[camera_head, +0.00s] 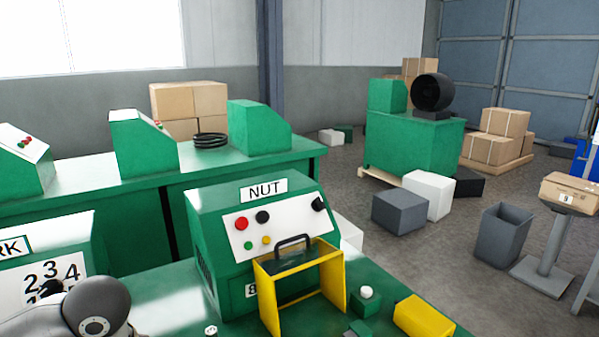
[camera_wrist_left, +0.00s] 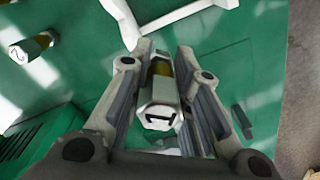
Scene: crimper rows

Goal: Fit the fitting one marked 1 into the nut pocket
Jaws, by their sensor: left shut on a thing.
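The fitting one (camera_wrist_left: 158,110) has a white hex end marked 1 and a brass-coloured middle. It is between the fingers of my left gripper (camera_wrist_left: 166,80), which is shut on it, above a green surface. In the head view only my grey left arm shows at the bottom left; its fingers are out of frame. The green machine labelled NUT (camera_head: 250,230) stands in the middle of the head view, with a yellow guard (camera_head: 267,300) with a black handle at its front. I cannot make out the nut pocket. My right gripper is not in view.
A fitting marked 2 (camera_wrist_left: 35,45) lies on the green surface at the left of the wrist view. A green block with a white knob (camera_head: 366,300) and a yellow block (camera_head: 423,318) sit right of the guard. A numbered machine (camera_head: 50,260) stands left.

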